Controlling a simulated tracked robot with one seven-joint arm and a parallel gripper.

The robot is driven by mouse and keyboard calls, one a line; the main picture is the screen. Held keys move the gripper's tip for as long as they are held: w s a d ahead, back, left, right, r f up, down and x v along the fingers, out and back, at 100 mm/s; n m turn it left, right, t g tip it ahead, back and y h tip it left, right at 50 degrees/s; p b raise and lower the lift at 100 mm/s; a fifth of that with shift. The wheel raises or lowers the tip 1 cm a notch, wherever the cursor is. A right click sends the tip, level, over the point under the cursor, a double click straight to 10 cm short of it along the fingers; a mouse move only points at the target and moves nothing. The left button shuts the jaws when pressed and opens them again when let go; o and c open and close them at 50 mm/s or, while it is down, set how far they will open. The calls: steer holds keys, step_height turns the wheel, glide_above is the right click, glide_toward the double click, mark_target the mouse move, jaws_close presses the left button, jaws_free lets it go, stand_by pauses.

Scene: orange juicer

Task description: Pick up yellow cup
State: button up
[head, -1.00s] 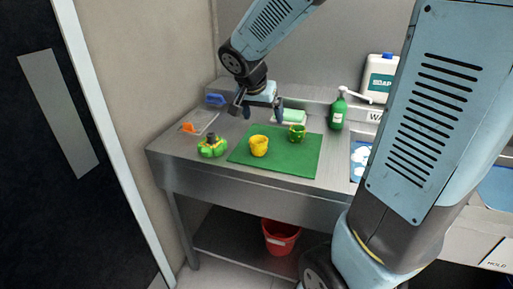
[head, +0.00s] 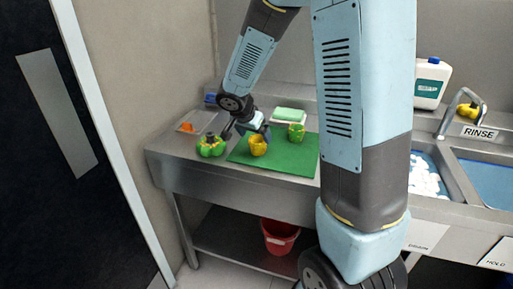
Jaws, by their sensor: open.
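The yellow cup (head: 258,147) stands on the green mat (head: 292,163) on the steel counter. My gripper (head: 247,133) is open, its fingers pointing down, low over the mat. One finger is left of the cup and the other is close to the cup's upper right. I cannot tell whether either finger touches the cup or how far behind it they are.
A green cup (head: 296,132) stands right of the yellow cup. A green juicer-like item (head: 211,146) is at the left. A sponge in a dish (head: 288,115) lies behind. Sinks (head: 485,180) are at the right, a red bucket (head: 279,236) below.

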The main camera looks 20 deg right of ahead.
steer(key=shift+s+x, duration=0.15)
steer(key=shift+x, duration=1.25)
steer(key=shift+s+x, duration=0.15)
steer(key=shift+x, duration=1.3)
steer(key=shift+f, duration=0.1)
steer(key=shift+c, duration=0.3)
steer(key=c, duration=1)
